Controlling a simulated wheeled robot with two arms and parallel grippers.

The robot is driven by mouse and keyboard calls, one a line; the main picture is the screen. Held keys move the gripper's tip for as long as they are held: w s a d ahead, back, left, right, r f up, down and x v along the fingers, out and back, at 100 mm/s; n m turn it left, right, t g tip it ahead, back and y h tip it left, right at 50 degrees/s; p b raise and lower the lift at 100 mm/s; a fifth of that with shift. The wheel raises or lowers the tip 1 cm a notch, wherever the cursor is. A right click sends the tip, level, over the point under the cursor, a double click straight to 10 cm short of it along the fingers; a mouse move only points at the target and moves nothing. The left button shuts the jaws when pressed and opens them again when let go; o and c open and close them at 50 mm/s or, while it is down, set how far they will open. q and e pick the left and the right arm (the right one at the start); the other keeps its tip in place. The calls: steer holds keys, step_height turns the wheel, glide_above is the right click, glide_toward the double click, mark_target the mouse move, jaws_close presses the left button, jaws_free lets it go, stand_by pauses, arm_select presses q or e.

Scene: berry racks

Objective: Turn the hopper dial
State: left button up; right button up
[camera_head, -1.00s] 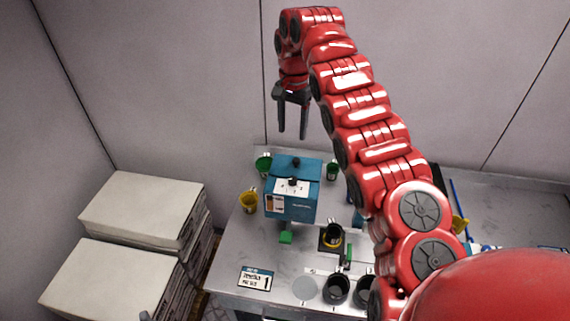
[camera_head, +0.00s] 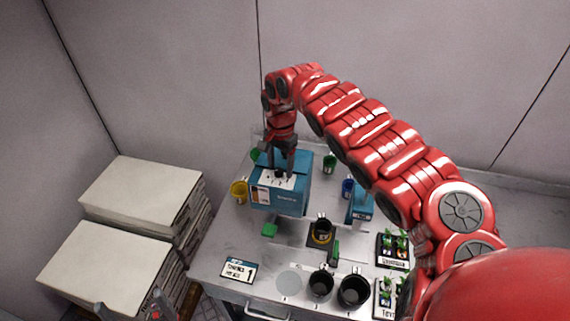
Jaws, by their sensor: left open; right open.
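The hopper is a blue box (camera_head: 293,199) on the grey table, with a white scale plate on its sloped top and a label on its front. The small black dial (camera_head: 279,174) sits on that plate, partly hidden by my gripper. My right gripper (camera_head: 281,174) reaches down from above with its jaws open, one finger on each side of the dial. Whether the fingers touch the dial cannot be told. My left gripper (camera_head: 133,309) is open and empty at the bottom left edge, mostly cut off.
A yellow cup (camera_head: 239,188) and green cups (camera_head: 329,160) stand around the hopper. Black cups (camera_head: 353,291), a sign (camera_head: 239,270) and plant trays (camera_head: 392,250) are in front and to the right. Stacked white boxes (camera_head: 141,192) stand at the left. My red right arm crosses over the table's right side.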

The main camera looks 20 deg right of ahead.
steer(key=shift+w+f, duration=0.15)
steer(key=shift+f, duration=0.1)
steer(key=shift+s+a+r, duration=0.2)
steer(key=shift+s+a, duration=0.1)
steer(key=shift+w+d+f, duration=0.1)
steer(key=shift+w, duration=0.05)
steer(key=c, duration=0.7)
jaws_close()
